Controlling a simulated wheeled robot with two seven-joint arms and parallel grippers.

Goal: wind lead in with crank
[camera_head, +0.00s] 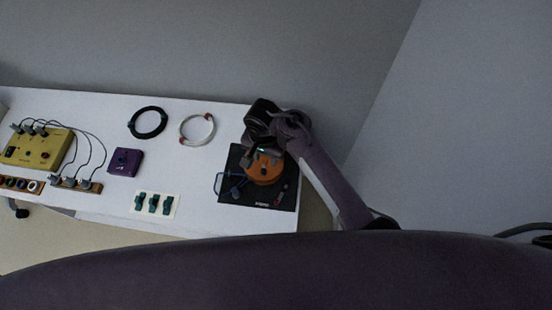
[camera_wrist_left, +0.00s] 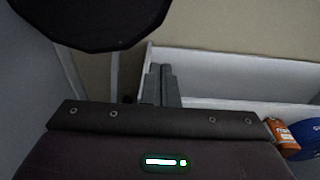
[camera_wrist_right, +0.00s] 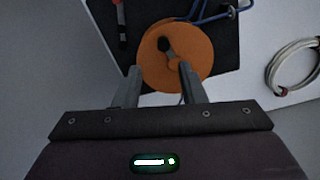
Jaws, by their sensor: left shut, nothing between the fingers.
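The orange reel (camera_head: 265,168) sits on a black board (camera_head: 232,199) at the right end of the table. In the right wrist view, the reel (camera_wrist_right: 151,72) carries a dark crank knob (camera_wrist_right: 165,45) on its face. My right gripper (camera_wrist_right: 160,75) is open over the reel, its fingers apart, with the knob showing beyond the gap; I cannot tell if they touch anything. A red-and-black piece (camera_wrist_right: 122,28) lies beside the reel, perhaps the lead's end. My left gripper (camera_wrist_left: 161,72) is shut and empty, away from the reel.
A blue bracket (camera_wrist_right: 220,12) stands beside the reel. On the white table lie a white cable coil (camera_head: 197,129), a black coil (camera_head: 147,122), a purple box (camera_head: 125,161), a switch plate (camera_head: 155,204) and a yellow box (camera_head: 38,149) with cables. A wall stands close at the right.

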